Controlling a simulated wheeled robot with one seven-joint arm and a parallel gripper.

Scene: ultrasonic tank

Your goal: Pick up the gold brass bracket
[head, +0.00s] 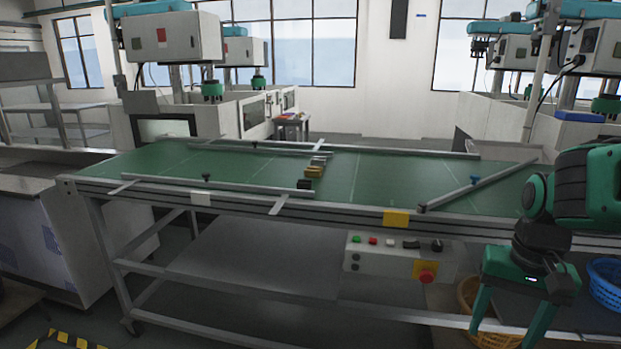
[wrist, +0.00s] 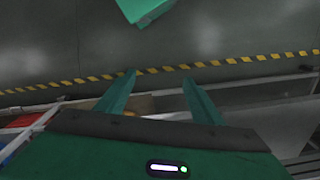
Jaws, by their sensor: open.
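A gold block-like piece (head: 313,171), which looks like the gold brass bracket, lies on the green conveyor belt (head: 400,180) near its middle. It sits in a short row with a dark piece (head: 304,184) in front and greyish pieces (head: 319,160) behind. My gripper (head: 500,325) hangs open and empty at the lower right of the head view, in front of the belt and well away from the gold piece. In the wrist view my gripper's two fingers (wrist: 160,85) are spread with nothing between them. The bracket is not in the wrist view.
Metal guide rails (head: 215,188) edge the belt, and a slanted rail (head: 478,185) crosses its right part. A control box (head: 400,256) with a red button hangs below. A yellow basket (head: 475,300) and a blue basket (head: 608,280) stand at lower right.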

